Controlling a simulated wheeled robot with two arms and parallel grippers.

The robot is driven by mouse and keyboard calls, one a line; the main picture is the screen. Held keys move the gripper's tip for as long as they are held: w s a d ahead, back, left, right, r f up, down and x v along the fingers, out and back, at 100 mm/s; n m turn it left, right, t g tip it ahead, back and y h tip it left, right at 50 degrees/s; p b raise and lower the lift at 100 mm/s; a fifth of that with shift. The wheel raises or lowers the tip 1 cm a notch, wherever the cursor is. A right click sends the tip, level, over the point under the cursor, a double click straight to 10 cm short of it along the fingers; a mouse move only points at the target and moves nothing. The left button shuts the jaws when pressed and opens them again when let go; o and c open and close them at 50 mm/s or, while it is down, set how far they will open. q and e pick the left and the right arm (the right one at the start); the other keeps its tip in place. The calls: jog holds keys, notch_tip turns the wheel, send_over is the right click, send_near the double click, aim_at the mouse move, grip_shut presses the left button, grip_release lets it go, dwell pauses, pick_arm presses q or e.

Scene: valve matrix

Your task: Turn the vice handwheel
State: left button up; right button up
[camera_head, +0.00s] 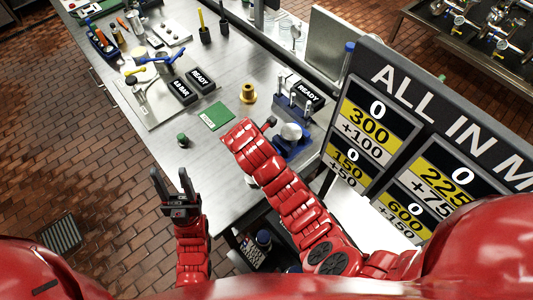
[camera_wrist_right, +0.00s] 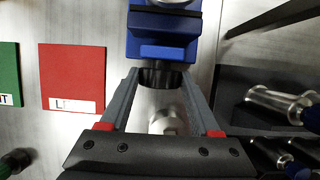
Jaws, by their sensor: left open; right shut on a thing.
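The blue vice (camera_wrist_right: 163,40) stands at the top middle of the right wrist view. In the head view the blue vice (camera_head: 292,148) is at the bench's right edge, partly hidden by my right arm. Its dark handwheel (camera_wrist_right: 160,79) faces my right gripper (camera_wrist_right: 160,84), whose two fingers are shut on its sides. A round silver end (camera_wrist_right: 168,122) shows between the fingers, closer to the camera. In the head view my right arm mostly hides the handwheel and fingers. My left gripper (camera_head: 170,180) is open and empty, off the bench's front left edge.
A green mat (camera_head: 216,116) lies on the metal bench, with a brass part (camera_head: 248,92) behind it. A red mat (camera_wrist_right: 72,78) lies left of the vice. A scoreboard (camera_head: 420,135) stands at the right. Metal fittings (camera_wrist_right: 280,105) lie right of the gripper.

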jog(key=shift+s+d+f+t+y+b, duration=0.2)
jog(key=shift+t+y+b, duration=0.3)
jog(key=shift+t+b, duration=0.3)
jog(key=shift+r+m, duration=0.1)
jog(key=shift+m, duration=0.2)
jog(key=o, duration=1.4)
jog(key=shift+r, duration=0.1)
